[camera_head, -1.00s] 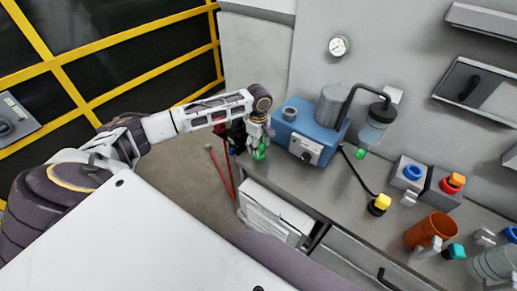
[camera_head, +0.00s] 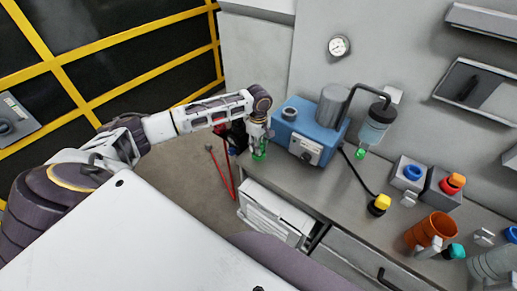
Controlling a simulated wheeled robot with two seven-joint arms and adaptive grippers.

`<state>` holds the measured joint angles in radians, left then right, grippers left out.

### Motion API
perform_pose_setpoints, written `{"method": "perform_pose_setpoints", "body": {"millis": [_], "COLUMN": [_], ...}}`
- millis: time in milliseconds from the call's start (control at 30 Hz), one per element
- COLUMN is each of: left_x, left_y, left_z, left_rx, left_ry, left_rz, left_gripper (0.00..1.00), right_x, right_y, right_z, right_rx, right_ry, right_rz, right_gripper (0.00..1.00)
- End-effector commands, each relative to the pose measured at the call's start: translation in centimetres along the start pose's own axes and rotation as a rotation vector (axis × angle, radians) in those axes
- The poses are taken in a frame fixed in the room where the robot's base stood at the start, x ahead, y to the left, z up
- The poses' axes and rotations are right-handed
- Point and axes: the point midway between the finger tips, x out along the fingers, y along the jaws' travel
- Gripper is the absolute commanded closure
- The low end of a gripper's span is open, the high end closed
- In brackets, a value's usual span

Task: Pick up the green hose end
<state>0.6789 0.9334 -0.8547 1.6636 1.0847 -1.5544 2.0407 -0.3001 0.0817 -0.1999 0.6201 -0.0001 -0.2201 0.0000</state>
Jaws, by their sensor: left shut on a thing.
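The green hose end (camera_head: 260,155) is a small green piece low between the fingers of my left gripper (camera_head: 258,147). My left gripper points down at the left end of the bench, just left of the blue pump unit, and is shut on the green hose end. The fingers hide part of it. Another small green piece (camera_head: 361,153) sits below the clear jar (camera_head: 373,130) at the pump's right. My right gripper is not in view.
The blue pump unit (camera_head: 303,127) stands close to the left gripper. Red rods (camera_head: 222,170) stand left of the bench. The bench middle (camera_head: 345,205) is clear.

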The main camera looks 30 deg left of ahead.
Motion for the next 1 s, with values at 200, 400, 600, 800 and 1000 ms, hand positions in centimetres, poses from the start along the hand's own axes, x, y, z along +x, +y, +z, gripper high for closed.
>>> {"method": "perform_pose_setpoints", "body": {"millis": [200,400,600,800,1000], "left_x": [-0.2,-1.4,-4.1,-7.1,-9.3], "left_y": [0.0,0.1,0.1,0.1,0.1], "left_z": [0.0,0.0,0.0,0.0,0.0], "left_rx": [0.000,0.000,-0.001,-0.001,0.000], "left_ry": [0.000,0.000,0.001,0.000,-0.001], "left_rz": [0.001,0.001,0.003,0.002,0.002], "left_gripper": [0.94,0.94,0.94,0.94,0.94], "right_x": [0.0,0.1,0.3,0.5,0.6], "right_y": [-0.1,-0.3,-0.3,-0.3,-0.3], "right_z": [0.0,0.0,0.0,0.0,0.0], "right_rx": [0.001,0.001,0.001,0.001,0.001], "right_ry": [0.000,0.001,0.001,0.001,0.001], "right_rz": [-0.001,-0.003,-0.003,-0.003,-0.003], "right_gripper": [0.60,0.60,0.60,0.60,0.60]}}
